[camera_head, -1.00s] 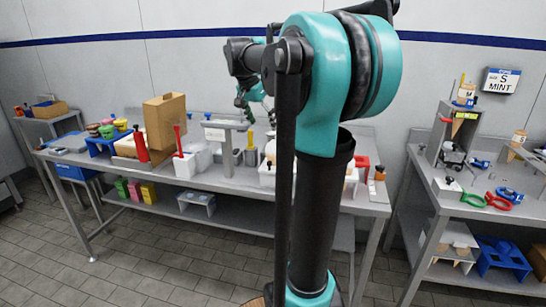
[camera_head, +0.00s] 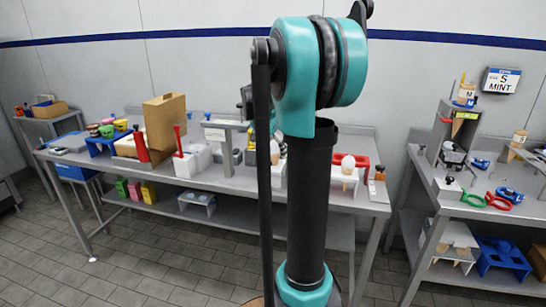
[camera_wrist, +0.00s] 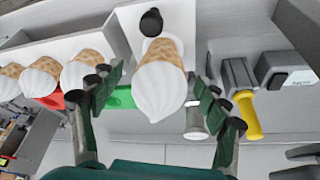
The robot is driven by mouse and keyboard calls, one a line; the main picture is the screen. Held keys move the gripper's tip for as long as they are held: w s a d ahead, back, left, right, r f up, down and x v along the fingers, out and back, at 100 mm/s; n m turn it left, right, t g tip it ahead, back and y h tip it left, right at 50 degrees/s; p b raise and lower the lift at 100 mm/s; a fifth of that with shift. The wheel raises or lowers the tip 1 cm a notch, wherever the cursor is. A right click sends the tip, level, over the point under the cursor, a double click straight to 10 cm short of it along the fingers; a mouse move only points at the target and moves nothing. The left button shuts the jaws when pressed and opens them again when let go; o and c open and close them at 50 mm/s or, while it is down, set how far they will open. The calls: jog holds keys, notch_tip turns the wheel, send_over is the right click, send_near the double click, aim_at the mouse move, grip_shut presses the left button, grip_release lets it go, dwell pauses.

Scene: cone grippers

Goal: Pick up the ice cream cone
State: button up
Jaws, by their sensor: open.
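An ice cream cone (camera_wrist: 160,82), a tan waffle cone with white ice cream, shows in the middle of the wrist view. It lies between the two fingers of my gripper (camera_wrist: 158,88) in the picture. The fingers are spread, with visible gaps on both sides of the cone. I cannot tell how far the cone is in depth from the fingers. In the head view my own arm hides the gripper. A white-topped cone (camera_head: 347,163) stands in a white holder right of my arm there; I cannot tell whether it is the same one.
Several similar cones (camera_wrist: 85,70) stand in a row left of my gripper in the wrist view. Grey box-like things (camera_wrist: 236,76) and a yellow handle (camera_wrist: 247,115) are to the right. The grey workbench (camera_head: 235,188) also holds a tall brown box (camera_head: 165,122) and a red bottle (camera_head: 141,146).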

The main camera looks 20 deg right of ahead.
jog(key=shift+w+d+f, duration=0.1)
jog(key=shift+f, duration=0.2)
jog(key=shift+c, duration=0.4)
jog(key=c, duration=0.9)
jog(key=shift+r, duration=0.15)
